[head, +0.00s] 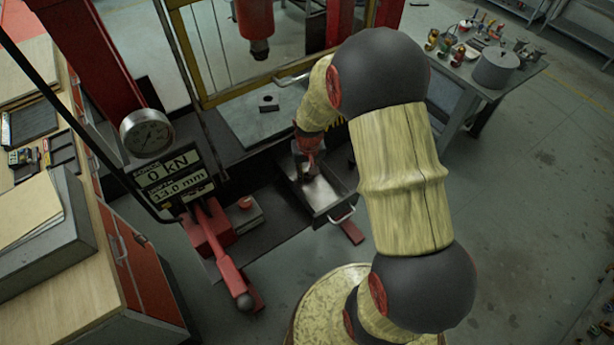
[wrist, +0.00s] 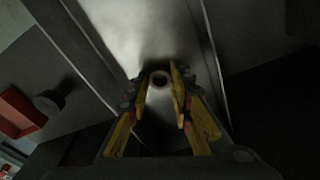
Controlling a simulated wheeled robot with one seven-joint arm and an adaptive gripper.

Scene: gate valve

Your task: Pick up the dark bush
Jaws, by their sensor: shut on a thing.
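The dark bush (wrist: 159,79) shows in the wrist view as a small round piece with a dark hole, between my fingertips. My gripper (wrist: 161,88) has yellow fingers and is shut on it. In the head view my gripper (head: 309,168) points down into an open metal tray (head: 330,188) with a handle at its front. The bush is hidden there by my gripper. The bright tray floor (wrist: 145,30) lies close behind the bush in the wrist view. I cannot tell whether the bush still touches it.
The press has a yellow-framed guard (head: 190,60), a red ram (head: 257,45) and a dark block (head: 268,103) on its bed. Left are a gauge (head: 148,133), a display (head: 172,178) and a red lever (head: 228,262). A cluttered bench (head: 20,290) stands left; a table with a pot (head: 495,70) stands right.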

